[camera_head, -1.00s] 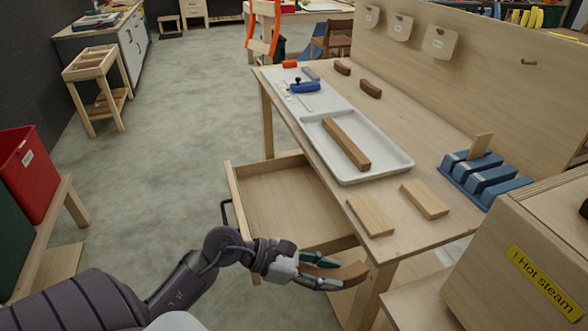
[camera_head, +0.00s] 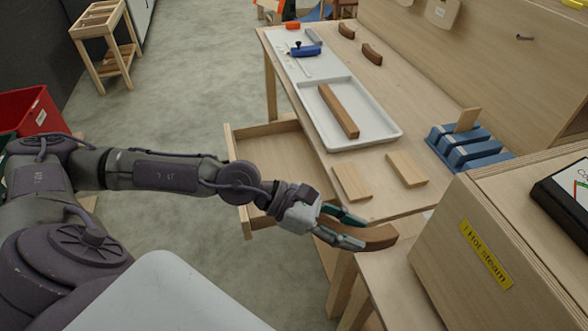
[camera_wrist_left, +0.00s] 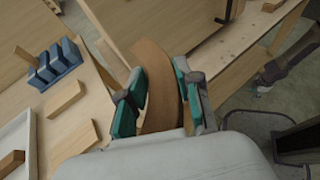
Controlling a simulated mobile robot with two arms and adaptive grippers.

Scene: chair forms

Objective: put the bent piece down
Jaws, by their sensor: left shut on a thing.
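The bent piece (camera_head: 368,238) is a brown curved wooden strip. My left gripper (camera_head: 345,230) is shut on it and holds it in front of the workbench's near corner, beside the steam box. In the left wrist view the bent piece (camera_wrist_left: 158,85) stands between the green-padded fingers of the left gripper (camera_wrist_left: 155,105), and its lower end is hidden by the gripper body.
The workbench (camera_head: 415,195) carries a white tray (camera_head: 392,134) with a straight brown strip, two pale blocks, a blue slotted form (camera_head: 470,150) and two curved brown pieces farther back. An open drawer (camera_head: 232,150) juts out left. The "Hot steam" box (camera_head: 450,255) stands right.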

